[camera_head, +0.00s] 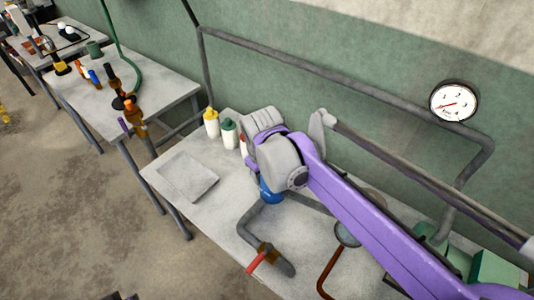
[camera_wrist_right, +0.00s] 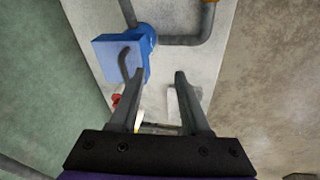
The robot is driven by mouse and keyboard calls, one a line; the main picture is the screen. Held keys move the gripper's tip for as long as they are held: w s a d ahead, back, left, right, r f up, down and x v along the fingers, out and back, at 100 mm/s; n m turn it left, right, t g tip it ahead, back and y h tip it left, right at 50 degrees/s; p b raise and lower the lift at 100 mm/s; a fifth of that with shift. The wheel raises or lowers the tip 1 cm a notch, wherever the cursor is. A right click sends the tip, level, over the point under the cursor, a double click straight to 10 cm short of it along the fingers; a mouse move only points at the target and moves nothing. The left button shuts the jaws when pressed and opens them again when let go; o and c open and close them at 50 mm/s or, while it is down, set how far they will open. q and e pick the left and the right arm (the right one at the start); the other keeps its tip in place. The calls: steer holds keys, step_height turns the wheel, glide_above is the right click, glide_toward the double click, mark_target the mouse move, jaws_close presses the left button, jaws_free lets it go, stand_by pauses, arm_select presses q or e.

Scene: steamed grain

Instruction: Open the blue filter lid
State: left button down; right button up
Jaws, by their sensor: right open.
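The blue filter (camera_head: 271,192) shows only in part in the head view, mostly hidden under my right arm. In the right wrist view its square blue lid (camera_wrist_right: 107,50) carries a dark bent handle (camera_wrist_right: 124,62), and the round blue body (camera_wrist_right: 147,38) shows beside it on a grey pipe. I cannot tell whether the lid is shut. My right gripper (camera_wrist_right: 160,80) is open and empty. My left gripper is not in view.
Grey pipes run over the table (camera_head: 225,225), with a red-handled valve (camera_head: 256,262) in front. A shallow tray (camera_head: 187,177) lies to the left. Bottles (camera_head: 211,122) stand behind near the wall. A gauge (camera_head: 454,101) is on the wall.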

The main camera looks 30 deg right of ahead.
steer(key=w+d+r+n+g+p, duration=0.15)
steer(key=w+d+r, duration=0.25)
steer(key=w, duration=0.5)
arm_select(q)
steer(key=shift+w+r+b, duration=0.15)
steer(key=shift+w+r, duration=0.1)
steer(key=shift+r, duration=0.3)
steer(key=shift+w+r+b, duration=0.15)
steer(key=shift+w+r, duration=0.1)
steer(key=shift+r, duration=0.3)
arm_select(e)
steer(key=shift+h, duration=0.3)
steer(key=f, duration=0.3)
steer(key=d+f, duration=0.1)
steer(key=f, duration=0.3)
steer(key=d+f, duration=0.1)
steer(key=f, duration=0.3)
steer(key=shift+w+d, duration=0.1)
steer(key=shift+c, duration=0.4)
jaws_close()
steer(key=shift+r, duration=0.1)
